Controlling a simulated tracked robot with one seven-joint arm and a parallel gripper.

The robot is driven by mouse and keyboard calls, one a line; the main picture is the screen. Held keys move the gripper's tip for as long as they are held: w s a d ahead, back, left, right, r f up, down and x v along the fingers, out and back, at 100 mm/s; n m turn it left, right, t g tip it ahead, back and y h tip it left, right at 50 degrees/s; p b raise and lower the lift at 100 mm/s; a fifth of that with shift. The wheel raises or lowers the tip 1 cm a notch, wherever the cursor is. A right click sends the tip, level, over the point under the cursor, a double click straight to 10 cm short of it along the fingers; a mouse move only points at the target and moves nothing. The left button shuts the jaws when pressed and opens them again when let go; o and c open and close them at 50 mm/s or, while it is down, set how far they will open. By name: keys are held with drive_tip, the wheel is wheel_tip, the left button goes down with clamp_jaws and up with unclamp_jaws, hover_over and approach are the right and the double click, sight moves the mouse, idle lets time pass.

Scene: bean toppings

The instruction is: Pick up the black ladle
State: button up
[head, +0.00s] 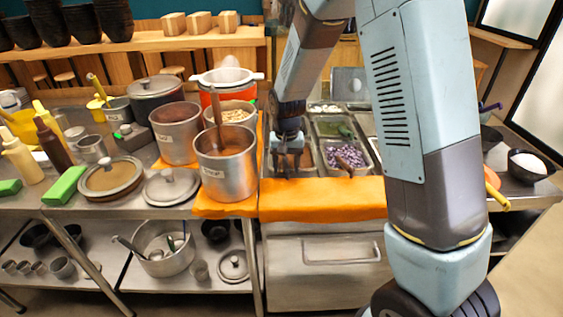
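My gripper (286,163) points down at the front left of the steel topping trays, its dark fingers apart with a gap between them. Nothing shows between the fingers. I cannot pick out a black ladle for certain. A dark, long-handled utensil (129,246) leans out of a steel pot (163,249) on the lower shelf, and its end inside the pot is unclear. A brown handle (216,105) stands up from the tall front pot (226,170), left of my gripper; its lower end is hidden. A brown scoop-like piece (345,160) lies in the purple bean tray (347,172).
Steel pots (176,135) and an orange-red strainer pot (228,82) crowd the counter left of my gripper. Lids (170,187) and bottles (50,143) stand farther left. An orange cloth (322,200) covers the front edge. A black bowl (517,171) is at far right.

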drive_tip(key=shift+s+f, duration=0.1)
drive_tip(key=shift+f, duration=0.05)
drive_tip(key=shift+s, duration=0.1)
clamp_jaws()
idle(0.3)
